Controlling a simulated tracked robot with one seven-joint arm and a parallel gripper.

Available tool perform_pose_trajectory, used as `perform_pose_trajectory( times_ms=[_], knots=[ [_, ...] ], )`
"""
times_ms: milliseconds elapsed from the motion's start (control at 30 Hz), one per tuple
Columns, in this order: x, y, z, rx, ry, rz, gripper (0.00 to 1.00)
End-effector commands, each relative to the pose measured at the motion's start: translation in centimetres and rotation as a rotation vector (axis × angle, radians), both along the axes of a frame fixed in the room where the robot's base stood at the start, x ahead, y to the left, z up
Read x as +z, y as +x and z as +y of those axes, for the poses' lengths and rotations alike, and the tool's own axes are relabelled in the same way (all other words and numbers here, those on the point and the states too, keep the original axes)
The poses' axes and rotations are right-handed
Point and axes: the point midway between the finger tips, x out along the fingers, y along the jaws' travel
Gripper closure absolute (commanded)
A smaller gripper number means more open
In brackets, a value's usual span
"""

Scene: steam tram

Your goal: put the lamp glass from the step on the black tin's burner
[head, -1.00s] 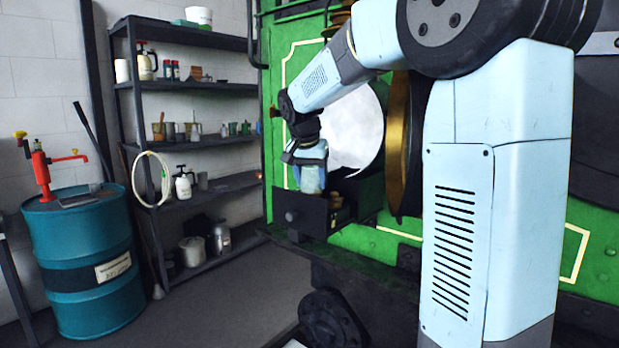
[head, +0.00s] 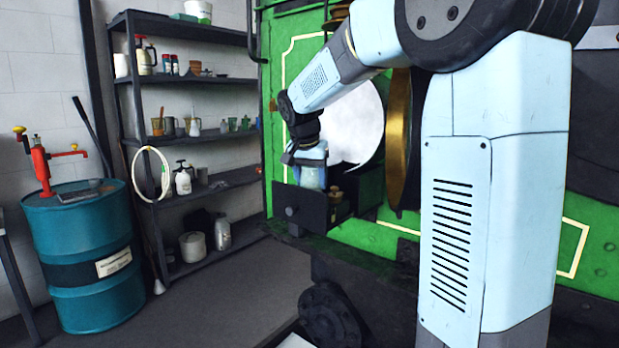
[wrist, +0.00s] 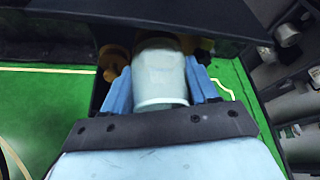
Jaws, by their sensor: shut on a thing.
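The pale, translucent lamp glass (head: 312,177) is upright between the fingers of my gripper (head: 309,160), over an open black box on the green tram side. The box's front wall (head: 299,206) hides the glass's lower end. In the wrist view, my gripper (wrist: 160,88) has its blue fingers on both sides of the glass (wrist: 160,72). A brass fitting (head: 336,194) stands in the box, right of the glass. Brass also shows on both sides of the glass in the wrist view. I cannot tell which brass part is the black tin's burner, or whether the glass touches one.
A round white disc (head: 355,125) and a brass-rimmed wheel (head: 398,140) are close behind and right of the gripper. A dark shelf rack (head: 190,82) with jars and a teal drum (head: 85,260) stand left.

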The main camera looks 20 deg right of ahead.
Motion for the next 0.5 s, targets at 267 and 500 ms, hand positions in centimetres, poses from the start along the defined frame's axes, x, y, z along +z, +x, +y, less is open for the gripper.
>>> perform_pose_trajectory(
  times_ms=[267,500],
  knots=[
    [-0.04,0.0,0.01,0.0,0.0,0.0,0.72],
    [-0.44,-0.01,0.02,0.0,0.0,0.0,0.72]
  ],
)
